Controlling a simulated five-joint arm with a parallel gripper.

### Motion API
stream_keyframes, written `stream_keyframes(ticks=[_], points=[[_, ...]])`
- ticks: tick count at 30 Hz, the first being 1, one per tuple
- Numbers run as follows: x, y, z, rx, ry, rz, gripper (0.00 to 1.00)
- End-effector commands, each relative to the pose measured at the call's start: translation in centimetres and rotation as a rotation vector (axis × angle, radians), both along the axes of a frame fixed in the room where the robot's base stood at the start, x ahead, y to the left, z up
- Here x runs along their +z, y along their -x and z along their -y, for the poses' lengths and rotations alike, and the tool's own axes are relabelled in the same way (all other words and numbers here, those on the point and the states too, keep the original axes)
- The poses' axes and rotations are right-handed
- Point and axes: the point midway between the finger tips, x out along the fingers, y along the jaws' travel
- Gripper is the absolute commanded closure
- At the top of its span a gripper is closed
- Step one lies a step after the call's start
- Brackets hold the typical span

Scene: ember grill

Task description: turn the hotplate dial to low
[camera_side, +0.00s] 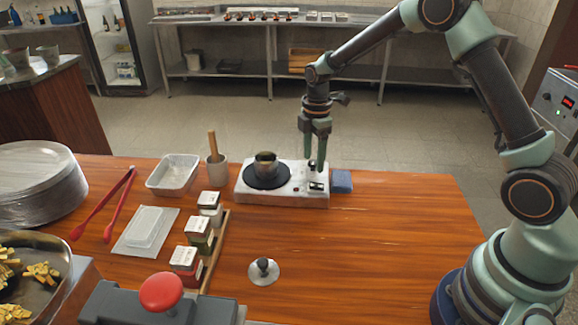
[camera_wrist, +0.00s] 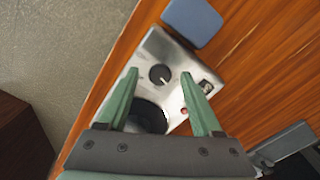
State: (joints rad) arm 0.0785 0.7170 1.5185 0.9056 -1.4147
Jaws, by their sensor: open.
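The white hotplate (camera_side: 262,195) stands on the wooden table, with a small dark pot (camera_side: 265,160) on its round black plate (camera_side: 252,178). In the wrist view, the hotplate's dial (camera_wrist: 160,74) is a round black knob with a light pointer line. A red light (camera_wrist: 184,110) and a dark switch (camera_wrist: 206,86) sit near it. My gripper (camera_side: 316,165) points down over the hotplate's right end. In the wrist view, my gripper (camera_wrist: 160,78) is open, with one green finger on each side of the dial. I cannot tell whether the fingers touch it.
A blue sponge or block (camera_side: 342,181) lies at the hotplate's right end. A mortar with a pestle (camera_side: 216,171), a clear tray (camera_side: 174,173), spice boxes (camera_side: 199,229) and red tongs (camera_side: 104,204) are to the left. A metal lid (camera_side: 264,271) lies in front. The table's right side is clear.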

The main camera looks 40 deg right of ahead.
Motion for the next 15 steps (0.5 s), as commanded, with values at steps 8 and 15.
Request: stream_keyframes(ticks=[8, 15], points=[[-0.28, 0.02, 0.0, 0.0, 0.0, -0.001, 0.34], [-0.25, 0.03, -0.01, 0.0, 0.0, -0.001, 1.0]])
